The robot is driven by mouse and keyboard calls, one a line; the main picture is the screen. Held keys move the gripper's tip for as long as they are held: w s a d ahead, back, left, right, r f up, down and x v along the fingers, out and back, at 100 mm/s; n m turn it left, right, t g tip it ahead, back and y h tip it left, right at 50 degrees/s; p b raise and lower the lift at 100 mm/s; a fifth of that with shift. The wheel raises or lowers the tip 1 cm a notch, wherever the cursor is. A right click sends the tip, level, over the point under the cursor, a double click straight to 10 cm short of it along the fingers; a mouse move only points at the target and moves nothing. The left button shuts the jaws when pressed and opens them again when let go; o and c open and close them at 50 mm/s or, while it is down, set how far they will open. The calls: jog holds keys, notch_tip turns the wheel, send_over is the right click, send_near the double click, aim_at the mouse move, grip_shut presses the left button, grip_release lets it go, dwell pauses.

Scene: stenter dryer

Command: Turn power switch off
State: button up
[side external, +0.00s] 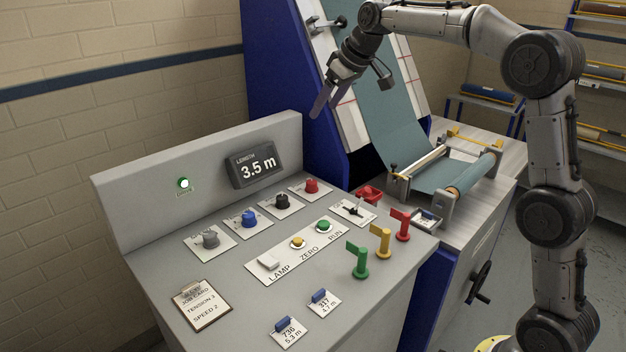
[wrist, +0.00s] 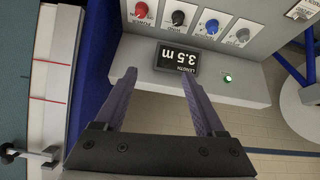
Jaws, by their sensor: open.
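A black-handled switch on a white plate (side external: 353,210) sits at the right of the grey console's top. A red open-looking piece (side external: 369,194) is just behind it. My gripper (side external: 321,103) is open and empty, high above the console's back right. Its spread fingers (wrist: 158,74) show in the wrist view, apart from every control.
The display (side external: 251,166) reads LENGTH 3.5 m. Grey, blue, black and red knobs (side external: 311,188) stand in a row. ZERO and RUN buttons (side external: 323,226) share the strip. Green, yellow and red levers (side external: 381,241) rise at the right edge. Teal fabric (side external: 400,115) runs beside the console.

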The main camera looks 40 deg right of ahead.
jog(key=w+d+f+g, duration=0.1)
jog(key=w+d+f, duration=0.45)
jog(key=f, duration=0.35)
jog(key=m+g, duration=0.1)
send_near(312, 182)
jog(key=x, duration=0.8)
jog(key=shift+w+d+f, duration=0.1)
jog(key=shift+w+f, duration=0.15)
jog(key=shift+f, duration=0.05)
grip_shut()
